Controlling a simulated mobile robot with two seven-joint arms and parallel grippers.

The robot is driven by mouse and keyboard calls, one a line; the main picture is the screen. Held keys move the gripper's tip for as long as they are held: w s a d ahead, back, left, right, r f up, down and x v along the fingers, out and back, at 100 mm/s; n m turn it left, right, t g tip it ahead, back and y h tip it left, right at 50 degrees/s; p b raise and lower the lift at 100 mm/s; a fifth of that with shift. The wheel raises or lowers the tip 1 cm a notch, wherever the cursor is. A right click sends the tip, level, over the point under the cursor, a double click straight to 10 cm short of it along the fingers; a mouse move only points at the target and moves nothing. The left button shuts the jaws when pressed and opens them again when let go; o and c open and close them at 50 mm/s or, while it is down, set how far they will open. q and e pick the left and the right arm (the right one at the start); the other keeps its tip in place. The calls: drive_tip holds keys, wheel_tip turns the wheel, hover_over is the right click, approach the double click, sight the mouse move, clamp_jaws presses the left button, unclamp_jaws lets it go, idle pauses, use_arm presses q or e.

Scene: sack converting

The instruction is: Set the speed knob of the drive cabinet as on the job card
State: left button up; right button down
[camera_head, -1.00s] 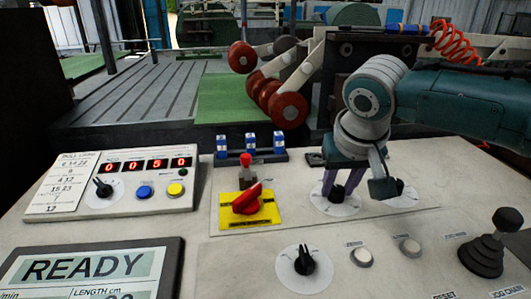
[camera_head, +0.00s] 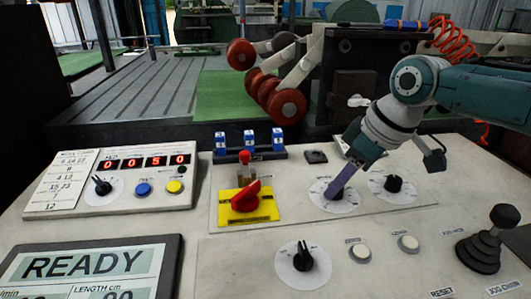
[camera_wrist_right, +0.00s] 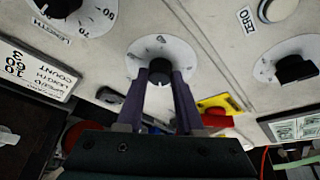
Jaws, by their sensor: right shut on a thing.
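The knob in the grip is black, on a round white dial (camera_head: 345,207) of the sloping panel; the same dial (camera_wrist_right: 141,51) is near the middle of the right wrist view. My right gripper (camera_head: 331,196) comes down tilted, its purple fingers shut on this black knob (camera_wrist_right: 158,72). The fingers hide the knob in the head view, and I cannot read its setting. A white card (camera_wrist_right: 35,68) with upside-down print, including COUNT and LENGTH, lies at the left in the wrist view. My left gripper is not in view.
A second dial (camera_head: 404,196), marked LENGTH in the wrist view, sits right of the held one. A red switch on a yellow plate (camera_head: 264,212) is to the left. A third dial (camera_head: 303,277), two white buttons and a joystick (camera_head: 484,250) are nearer.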

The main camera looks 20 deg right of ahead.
drive_tip(key=shift+d+n+y+b, duration=0.1)
drive_tip(key=shift+n+y+b, duration=0.4)
drive_tip(key=shift+n+b, duration=0.75)
drive_tip(key=shift+n+g, duration=0.25)
drive_tip(key=shift+g, duration=0.05)
drive_tip(key=c, duration=0.5)
unclamp_jaws()
drive_tip(key=shift+c, duration=0.2)
drive_tip(key=shift+r, duration=0.1)
drive_tip(key=shift+d+r+p, duration=0.1)
drive_tip(key=shift+r+p, duration=0.2)
drive_tip(key=shift+r, duration=0.05)
drive_tip(key=v, duration=0.9)
drive_tip(key=shift+p, duration=0.45)
